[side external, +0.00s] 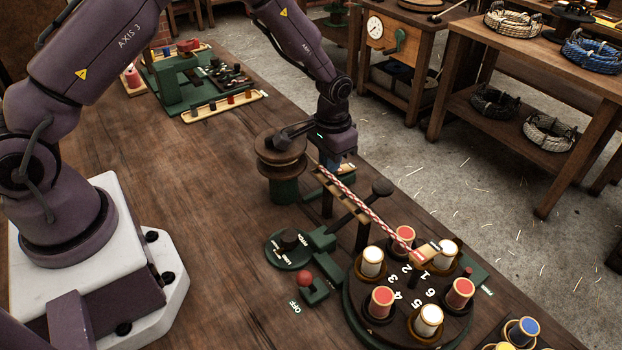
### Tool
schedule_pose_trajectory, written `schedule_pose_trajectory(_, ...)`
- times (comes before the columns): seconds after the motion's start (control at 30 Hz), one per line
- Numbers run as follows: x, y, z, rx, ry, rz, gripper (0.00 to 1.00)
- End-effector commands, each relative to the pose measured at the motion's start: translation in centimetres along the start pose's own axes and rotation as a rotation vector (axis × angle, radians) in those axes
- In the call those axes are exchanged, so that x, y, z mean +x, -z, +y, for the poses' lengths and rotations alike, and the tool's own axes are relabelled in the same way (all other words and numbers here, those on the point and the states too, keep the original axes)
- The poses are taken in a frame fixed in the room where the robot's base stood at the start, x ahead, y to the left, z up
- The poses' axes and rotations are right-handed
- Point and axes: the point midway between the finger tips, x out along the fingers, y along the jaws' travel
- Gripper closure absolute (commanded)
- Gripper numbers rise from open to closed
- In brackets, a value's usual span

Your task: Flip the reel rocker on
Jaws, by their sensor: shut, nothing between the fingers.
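The wooden reel (282,158) stands on a green base on the bench, left of my gripper. My gripper (338,164) points down just right of the reel, by the upper end of the rope rail. It is shut with nothing between its fingers; its fingertips are small and partly hidden. I cannot make out a rocker at the reel; my gripper and the rail cover part of that spot. A red-knobbed switch (305,279) on a green base, beside a white OFF label (295,307), stands nearer the front, well apart from my gripper.
A red-and-white rope (371,212) runs along the rail to a numbered turntable (412,291) with several red and white bobbins. A dark-knobbed lever (382,188) sticks up beside the rope. A green dial (288,248) lies left of it. Bare bench lies left of the reel.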

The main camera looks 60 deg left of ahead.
Motion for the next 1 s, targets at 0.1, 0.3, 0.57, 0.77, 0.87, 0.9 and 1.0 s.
schedule_pose_trajectory(0.1, 0.3, 0.0, 0.0, 0.0, 0.0, -0.001, 1.0)
schedule_pose_trajectory(0.3, 0.3, 0.0, 0.0, 0.0, 0.0, 0.0, 1.0)
schedule_pose_trajectory(0.57, -1.6, 0.1, 0.0, 0.0, 0.0, 0.002, 1.0)
schedule_pose_trajectory(0.77, -3.2, 0.0, 0.0, 0.0, 0.0, 0.001, 1.0)
schedule_pose_trajectory(0.87, -4.1, 0.0, 0.0, 0.0, 0.0, 0.002, 1.0)
schedule_pose_trajectory(0.9, -4.4, 0.0, 0.0, 0.0, 0.0, 0.001, 1.0)
schedule_pose_trajectory(1.0, -5.2, 0.0, 0.0, 0.0, 0.0, 0.002, 1.0)
